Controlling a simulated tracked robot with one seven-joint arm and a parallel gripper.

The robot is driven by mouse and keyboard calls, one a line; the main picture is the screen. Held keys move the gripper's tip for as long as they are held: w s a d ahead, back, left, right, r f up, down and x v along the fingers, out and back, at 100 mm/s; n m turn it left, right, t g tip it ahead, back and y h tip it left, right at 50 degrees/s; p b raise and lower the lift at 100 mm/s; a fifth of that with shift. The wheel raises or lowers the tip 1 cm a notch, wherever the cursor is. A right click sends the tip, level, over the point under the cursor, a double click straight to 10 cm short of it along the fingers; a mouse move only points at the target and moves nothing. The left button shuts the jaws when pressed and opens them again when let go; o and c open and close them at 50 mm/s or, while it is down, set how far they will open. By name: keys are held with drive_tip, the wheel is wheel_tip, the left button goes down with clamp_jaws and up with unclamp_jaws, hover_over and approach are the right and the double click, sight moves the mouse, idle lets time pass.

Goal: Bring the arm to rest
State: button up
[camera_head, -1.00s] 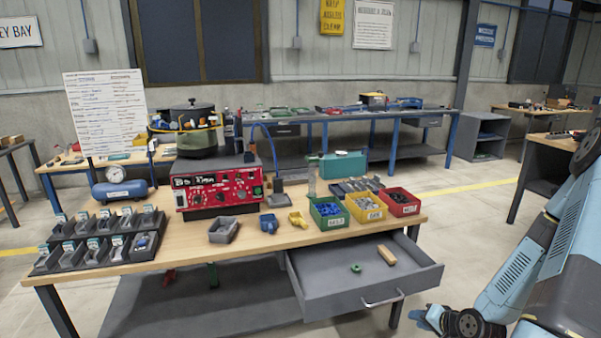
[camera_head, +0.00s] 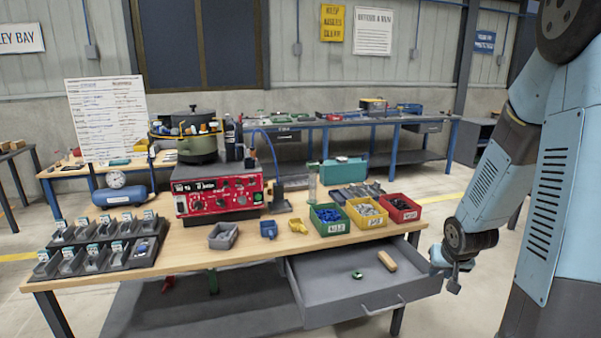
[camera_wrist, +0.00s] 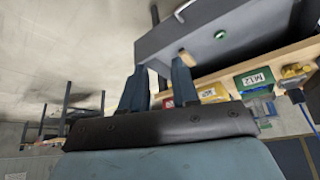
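My arm (camera_head: 552,190) stands folded at the right of the head view, blue and black. My gripper (camera_head: 452,272) hangs at its lower end, just right of the open drawer, apart from the table as far as I can tell. In the wrist view my gripper (camera_wrist: 159,68) shows two dark fingers apart with nothing held between them. The drawer and the bins lie beyond the fingers there.
The grey drawer (camera_head: 330,300) stands pulled out, with a green ring (camera_head: 357,274) and a tan block (camera_head: 387,261) inside. Green (camera_head: 338,228), yellow (camera_head: 368,222) and red (camera_head: 413,215) bins stand at the wooden table's (camera_head: 185,255) right end.

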drive_tip(key=s+a+r+h, duration=0.1)
drive_tip(key=s+a+r, duration=0.2)
drive_tip(key=r, duration=0.4)
drive_tip(key=s+a+r, duration=0.3)
drive_tip(key=r, duration=0.5)
drive_tip(key=s+a+r+n+y, duration=0.1)
drive_tip(key=s+a+r, duration=0.3)
drive_tip(key=s, duration=0.3)
drive_tip(key=s+a+r+n+y, duration=0.1)
drive_tip(key=s+a+r, duration=0.2)
drive_tip(key=s+r, duration=0.3)
drive_tip(key=shift+s+a+r, duration=0.25)
drive_tip(key=shift+s+a, duration=0.1)
drive_tip(key=shift+s, duration=0.45)
